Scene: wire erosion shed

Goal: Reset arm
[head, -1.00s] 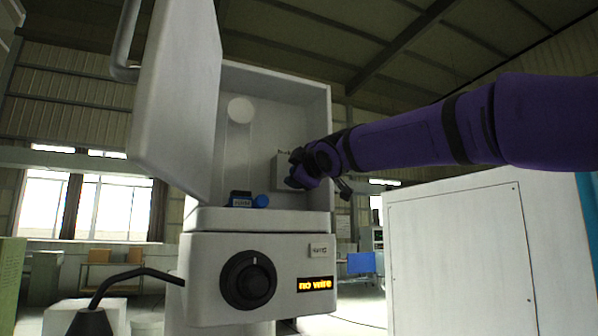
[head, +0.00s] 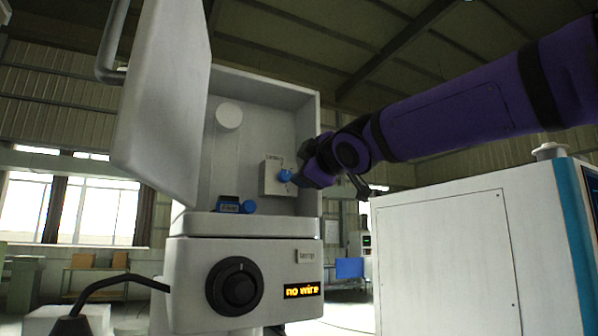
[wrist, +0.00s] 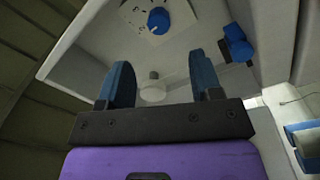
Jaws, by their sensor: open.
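My purple arm reaches in from the right, and my gripper (head: 300,178) is at the open front of the white machine cabinet (head: 262,85). In the wrist view my gripper (wrist: 165,85) has two blue fingers set wide apart with nothing between them. A blue knob (head: 285,175) on a small pale box (head: 269,180) sits inside the cabinet by the gripper in the head view. In the wrist view the knob (wrist: 158,20) is beyond the fingers, apart from them. A round white disc (head: 229,116) is on the cabinet's back wall.
The cabinet door (head: 165,100) stands open at the left. A dark-and-blue part (head: 234,205) lies on the cabinet floor. Below are a black dial (head: 235,286) and a display (head: 302,291) reading "no wire". A large white cabinet (head: 450,250) stands at the right, below my arm.

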